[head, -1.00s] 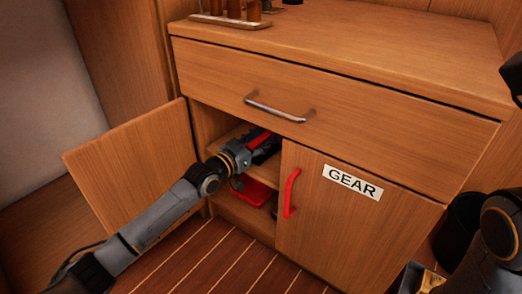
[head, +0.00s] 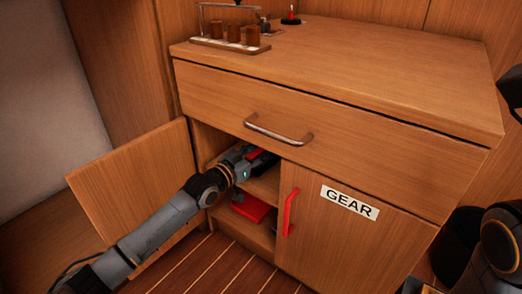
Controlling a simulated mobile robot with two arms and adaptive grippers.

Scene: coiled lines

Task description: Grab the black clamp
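My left arm reaches through the open left door of the cabinet. My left gripper (head: 258,156) is on the upper shelf (head: 266,184), with red and dark parts showing at its end. A dark shape (head: 266,161) lies just at its tip in the shadow. I cannot tell whether this is the black clamp or part of the gripper. The fingers are too small and shaded to show whether they are open or shut. Only a link of my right arm shows at the right edge; its gripper is out of view.
The open door (head: 130,195) stands left of my arm. A red object (head: 251,208) lies on the lower compartment's floor. The closed right door (head: 340,235) has a red handle (head: 290,212) and a GEAR label. A rack with brown cups (head: 233,34) stands on top. A dark bin (head: 457,243) stands right.

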